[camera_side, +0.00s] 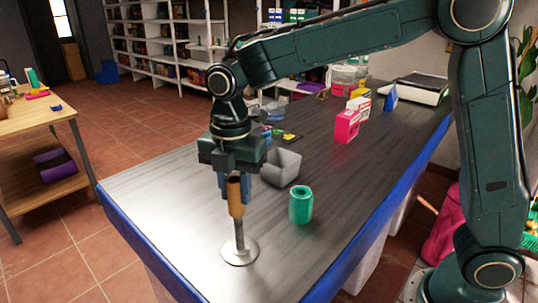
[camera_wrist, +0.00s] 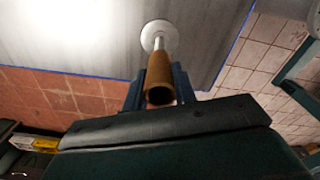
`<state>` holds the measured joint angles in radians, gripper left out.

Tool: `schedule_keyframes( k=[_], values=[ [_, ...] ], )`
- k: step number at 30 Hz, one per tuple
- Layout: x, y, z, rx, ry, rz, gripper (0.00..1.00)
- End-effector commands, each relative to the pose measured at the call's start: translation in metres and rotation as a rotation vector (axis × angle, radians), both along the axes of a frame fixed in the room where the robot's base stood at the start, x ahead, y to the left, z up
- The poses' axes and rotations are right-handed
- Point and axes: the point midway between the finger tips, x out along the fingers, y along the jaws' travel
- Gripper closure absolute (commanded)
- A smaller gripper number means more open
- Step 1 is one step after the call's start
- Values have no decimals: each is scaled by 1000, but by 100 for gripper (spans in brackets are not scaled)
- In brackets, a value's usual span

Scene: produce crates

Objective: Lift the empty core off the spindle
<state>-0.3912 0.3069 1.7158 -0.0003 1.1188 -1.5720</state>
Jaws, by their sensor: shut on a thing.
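The empty core (camera_side: 235,196) is a brown cardboard tube. My gripper (camera_side: 234,185) is shut on it and points down. The core is upright around the top part of the spindle (camera_side: 240,236), a thin metal rod on a round pale base (camera_side: 240,254). Bare rod shows between the core's lower end and the base. In the wrist view, the core (camera_wrist: 160,82) is between my two fingers (camera_wrist: 160,88), with its open end toward the camera. The spindle's base (camera_wrist: 156,32) shows beyond it. How much of the rod is inside the core is hidden.
A green hollow cylinder (camera_side: 301,205) stands right of the spindle. A grey bin (camera_side: 281,168) is behind my gripper. Pink boxes (camera_side: 347,126) and other goods stand farther back. The dark table (camera_side: 180,190) is clear left of the spindle, with blue edging.

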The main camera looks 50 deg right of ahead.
Motion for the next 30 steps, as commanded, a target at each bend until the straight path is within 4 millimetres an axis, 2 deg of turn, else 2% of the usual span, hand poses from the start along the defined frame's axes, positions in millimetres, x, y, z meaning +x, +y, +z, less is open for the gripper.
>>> schedule_keyframes(
  k=[1,6,12,19,30],
  values=[
    [1,0,13,2,-6,0,100],
    [0,0,50,2,-5,0,100],
    [0,0,81,1,-2,0,100],
    [0,0,99,0,-1,0,100],
    [0,0,102,0,0,0,100]
  ],
)
